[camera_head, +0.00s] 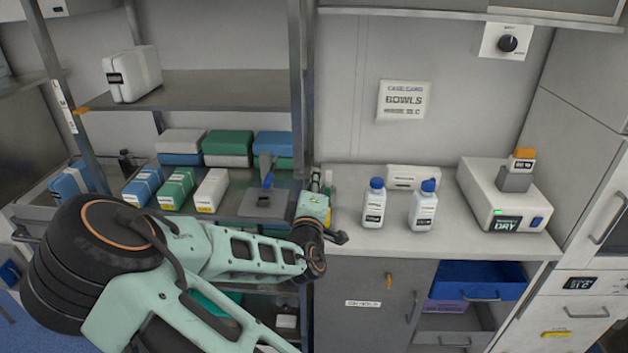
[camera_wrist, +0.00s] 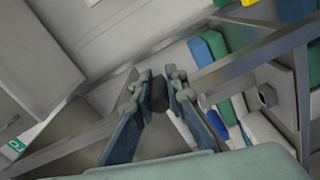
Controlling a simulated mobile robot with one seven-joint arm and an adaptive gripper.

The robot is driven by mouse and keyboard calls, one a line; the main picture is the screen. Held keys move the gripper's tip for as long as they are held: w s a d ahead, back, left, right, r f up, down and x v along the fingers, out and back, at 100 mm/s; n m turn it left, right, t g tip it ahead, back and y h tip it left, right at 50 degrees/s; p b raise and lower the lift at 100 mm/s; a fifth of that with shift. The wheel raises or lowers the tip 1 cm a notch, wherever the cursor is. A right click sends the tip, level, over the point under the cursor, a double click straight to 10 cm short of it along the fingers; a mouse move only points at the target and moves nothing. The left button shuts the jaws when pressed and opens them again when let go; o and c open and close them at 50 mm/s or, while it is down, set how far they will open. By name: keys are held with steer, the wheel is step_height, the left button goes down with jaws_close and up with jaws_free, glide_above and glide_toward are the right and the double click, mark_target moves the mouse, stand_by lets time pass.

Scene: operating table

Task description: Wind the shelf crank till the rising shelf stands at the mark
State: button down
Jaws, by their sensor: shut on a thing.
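The rising shelf (camera_head: 200,92) is a grey board between the posts at the upper left, with a wrapped white pack (camera_head: 131,74) on it. An orange tab (camera_head: 81,111) is at its front left corner, beside a white label strip (camera_head: 64,107) on the left post. The strip's marks are too small to read. My gripper (camera_head: 317,182) is at the right post, above the counter's left end. In the wrist view its blue fingers (camera_wrist: 157,105) are shut on a dark cylindrical knob, the crank handle (camera_wrist: 160,92). The rest of the crank is hidden.
Wrapped blue, green and white packs (camera_head: 177,187) fill the lower shelf. Two blue-capped bottles (camera_head: 374,210) and a white device (camera_head: 500,195) stand on the counter right of my gripper. A blue drawer (camera_head: 480,280) stands open below.

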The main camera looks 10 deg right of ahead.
steer(key=shift+w+r, duration=0.15)
steer(key=shift+r, duration=0.25)
steer(key=c, duration=2)
jaws_free()
steer(key=shift+o, duration=0.3)
steer(key=shift+f, duration=0.15)
steer(key=shift+f, duration=0.1)
steer(key=v, duration=0.7)
steer(key=shift+s, duration=0.3)
steer(key=shift+a, duration=0.1)
